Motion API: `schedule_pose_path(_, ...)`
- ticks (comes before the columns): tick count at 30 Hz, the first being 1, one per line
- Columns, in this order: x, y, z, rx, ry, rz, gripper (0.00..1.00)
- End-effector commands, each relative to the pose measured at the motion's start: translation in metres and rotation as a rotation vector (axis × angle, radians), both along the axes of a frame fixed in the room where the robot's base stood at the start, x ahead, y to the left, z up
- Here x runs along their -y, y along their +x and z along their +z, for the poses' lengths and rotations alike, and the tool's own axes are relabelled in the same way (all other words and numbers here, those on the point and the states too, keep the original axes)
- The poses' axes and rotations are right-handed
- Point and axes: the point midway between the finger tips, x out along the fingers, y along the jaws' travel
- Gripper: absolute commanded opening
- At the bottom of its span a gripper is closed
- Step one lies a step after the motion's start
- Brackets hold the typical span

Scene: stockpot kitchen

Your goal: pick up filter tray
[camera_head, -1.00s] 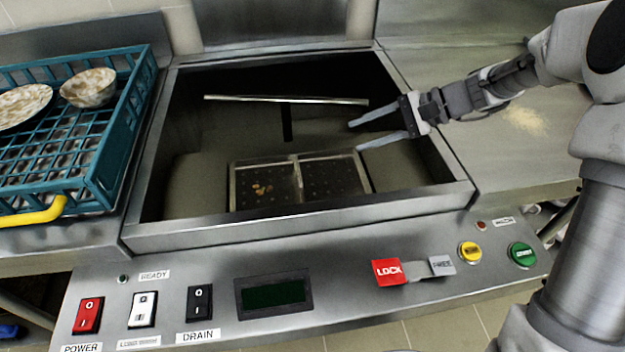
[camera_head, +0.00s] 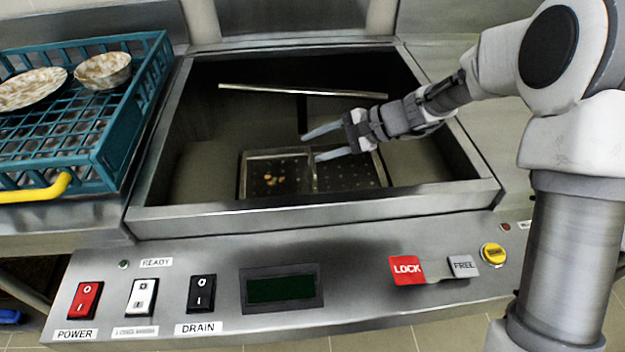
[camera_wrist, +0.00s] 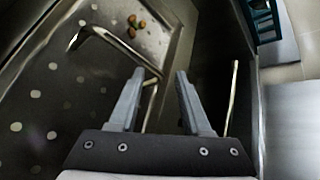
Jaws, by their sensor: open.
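The filter tray (camera_head: 277,176) lies low inside the dark steel basin. It is a perforated metal tray with a raised rim and a divider across the middle, and brown food scraps rest in its left part. My gripper (camera_head: 310,146) is open and empty, inside the basin opening above the tray's far right part. In the wrist view the fingers of my gripper (camera_wrist: 160,95) are apart, with a thin bent metal bar near the left finger. The perforated tray (camera_wrist: 70,90) fills the left of that view. I cannot tell whether a finger touches it.
The basin's steel rim (camera_head: 320,208) surrounds the opening. A thin metal rod (camera_head: 300,91) crosses the basin behind the tray. A teal dish rack (camera_head: 130,135) with dirty dishes stands at left. The control panel (camera_head: 360,297) with switches is in front.

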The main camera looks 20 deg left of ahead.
Motion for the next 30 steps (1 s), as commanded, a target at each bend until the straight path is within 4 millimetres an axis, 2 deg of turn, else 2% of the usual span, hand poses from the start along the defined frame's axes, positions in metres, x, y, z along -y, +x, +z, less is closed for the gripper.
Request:
schedule_pose_path(4, -0.0124, -0.0024, -0.0096, -0.001, 0.000, 0.000, 0.48)
schedule_pose_path(11, -0.0138, -0.0025, -0.0094, -0.001, 0.001, -0.001, 0.48)
schedule_pose_path(12, -0.0138, -0.0025, -0.0094, -0.001, 0.001, -0.001, 0.46)
schedule_pose_path(20, -0.0137, -0.0024, -0.0092, 0.000, 0.001, -0.001, 0.00)
schedule_pose_path(30, -0.0136, -0.0024, -0.0088, 0.000, 0.001, -0.001, 0.00)
